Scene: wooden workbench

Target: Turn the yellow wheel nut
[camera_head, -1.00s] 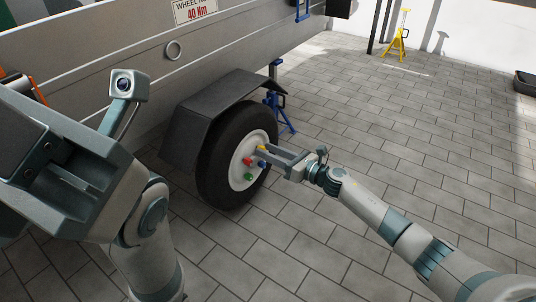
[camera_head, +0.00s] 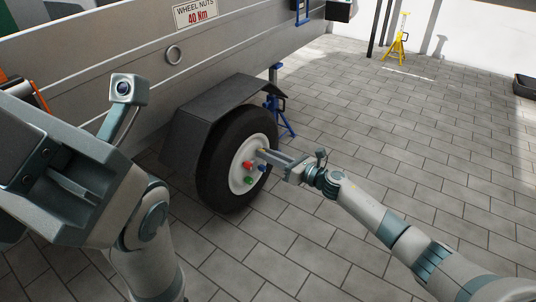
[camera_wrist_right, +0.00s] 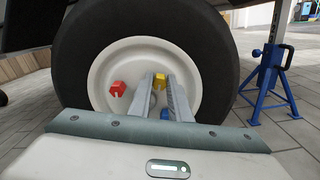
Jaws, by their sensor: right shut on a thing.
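The yellow wheel nut (camera_wrist_right: 159,79) sits near the top of the white wheel hub (camera_wrist_right: 106,66). My right gripper (camera_head: 265,154) reaches the hub from the right and is shut on the yellow nut; its fingertips (camera_wrist_right: 159,82) flank the nut in the right wrist view. In the head view the fingers hide most of the nut. A red nut (camera_head: 247,165), a blue nut (camera_head: 262,168) and a green nut (camera_head: 248,180) sit on the same hub. My left gripper (camera_head: 62,188) is at the left, away from the wheel; its jaw opening is unclear.
The black tyre (camera_head: 213,172) stands under a dark mudguard (camera_head: 213,110) on the grey trailer (camera_head: 125,60). A sign (camera_head: 195,13) reads "WHEEL NUTS 40 Nm". A blue stand (camera_wrist_right: 268,85) is close behind the wheel. A yellow stand (camera_head: 397,42) is farther back. The tiled floor at right is clear.

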